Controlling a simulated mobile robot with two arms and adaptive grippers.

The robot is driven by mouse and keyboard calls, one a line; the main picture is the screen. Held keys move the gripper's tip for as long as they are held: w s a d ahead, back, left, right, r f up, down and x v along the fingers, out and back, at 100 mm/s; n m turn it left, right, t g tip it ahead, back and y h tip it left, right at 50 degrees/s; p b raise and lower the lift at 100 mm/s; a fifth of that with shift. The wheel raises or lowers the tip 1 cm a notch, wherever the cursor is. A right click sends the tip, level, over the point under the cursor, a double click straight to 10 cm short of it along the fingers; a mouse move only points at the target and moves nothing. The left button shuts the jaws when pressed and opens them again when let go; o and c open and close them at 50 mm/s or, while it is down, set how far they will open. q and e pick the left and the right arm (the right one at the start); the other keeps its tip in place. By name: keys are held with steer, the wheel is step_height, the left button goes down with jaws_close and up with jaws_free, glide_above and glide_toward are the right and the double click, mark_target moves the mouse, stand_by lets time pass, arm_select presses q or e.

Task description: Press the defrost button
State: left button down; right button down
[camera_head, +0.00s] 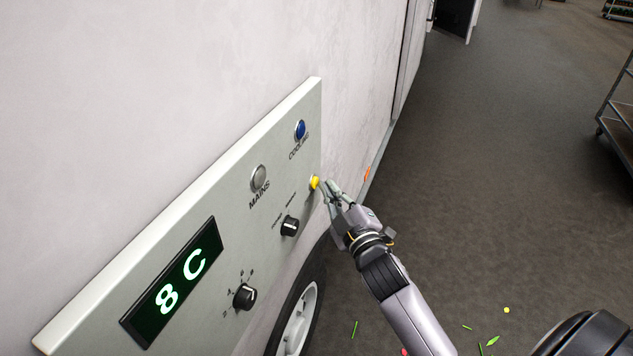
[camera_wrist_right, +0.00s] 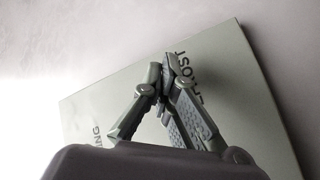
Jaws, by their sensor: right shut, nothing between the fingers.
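The control panel (camera_head: 200,190) is a pale grey plate on the white wall. A yellow button (camera_head: 314,182) sits near its right edge, below the blue button marked COOLING. My right gripper (camera_head: 331,187) is shut and empty, with its fingertips right beside the yellow button; I cannot tell whether they touch it. In the right wrist view the shut fingers (camera_wrist_right: 163,72) lie before the panel (camera_wrist_right: 235,70), partly covering a label ending in "FROST". The button is hidden there. My left gripper is not in view.
The panel also has a blue button (camera_head: 300,130), a grey MAINS button (camera_head: 259,178), two black knobs (camera_head: 290,226) and a display (camera_head: 172,283) reading 8 C. A wheel (camera_head: 298,318) is below.

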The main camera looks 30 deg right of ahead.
steer(key=shift+s+d, duration=0.3)
steer(key=shift+s, duration=0.05)
steer(key=shift+s+d+p, duration=0.6)
steer(key=shift+s+d, duration=1.05)
steer(key=shift+s, duration=0.25)
step_height(320, 180, down, 23)
steer(key=s+m+g, duration=0.2)
steer(key=m+g, duration=0.1)
steer(key=g, duration=0.2)
steer(key=s+a+f+m+g, duration=0.15)
steer(key=s+f, duration=0.25)
steer(key=f, duration=0.5)
steer(key=s+a+f+n+g, duration=0.1)
steer(key=s+a+f+g, duration=0.2)
steer(key=f, duration=0.5)
steer(key=s+a+f+m+g, duration=0.1)
steer(key=s+a+f+g, duration=0.1)
steer(key=s+f, duration=0.5)
steer(key=s+a+f+m+g+y+b, duration=0.1)
steer(key=s+f, duration=0.6)
steer(key=s, duration=0.8)
steer(key=s+a+f+m+g, duration=0.1)
steer(key=s+f+g, duration=0.4)
steer(key=s, duration=0.6)
step_height(320, 180, down, 3)
steer(key=shift+s+a+r+y, duration=0.2)
steer(key=shift+a+y, duration=0.1)
steer(key=shift+a, duration=0.6)
